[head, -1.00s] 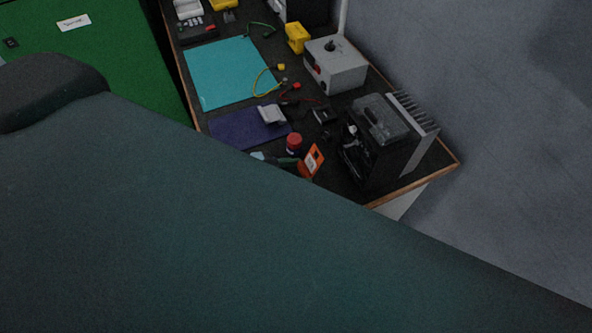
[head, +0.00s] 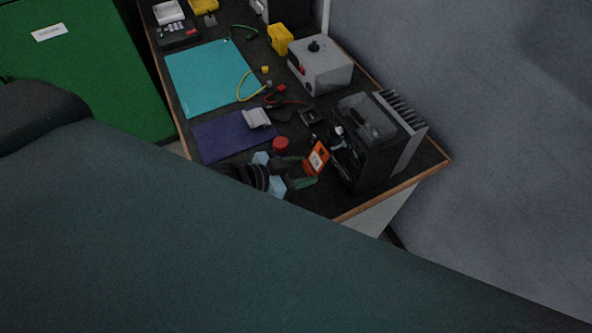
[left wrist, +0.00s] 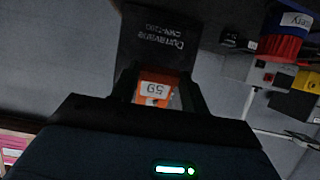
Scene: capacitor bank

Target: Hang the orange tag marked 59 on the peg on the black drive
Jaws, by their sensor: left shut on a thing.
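The orange tag (head: 317,158) is held upright between the fingertips of my left gripper (head: 296,172), which is shut on it. In the left wrist view the tag (left wrist: 156,88) shows its white label with an upside-down 59 between the fingers. The black drive (head: 366,142) stands at the right end of the bench, with grey heatsink fins on its right side. The tag is just left of the drive's front in the head view; I cannot tell whether they touch. The drive's dark face (left wrist: 153,38) shows behind the tag in the left wrist view. I cannot make out the peg clearly. My right gripper is not in view.
A red-capped container (head: 281,145) stands close beside the left gripper. A grey box (head: 322,66), a yellow block (head: 280,39), a teal mat (head: 211,78) and a purple mat (head: 215,137) lie farther along the bench. The bench's wooden edge (head: 432,170) is near the drive.

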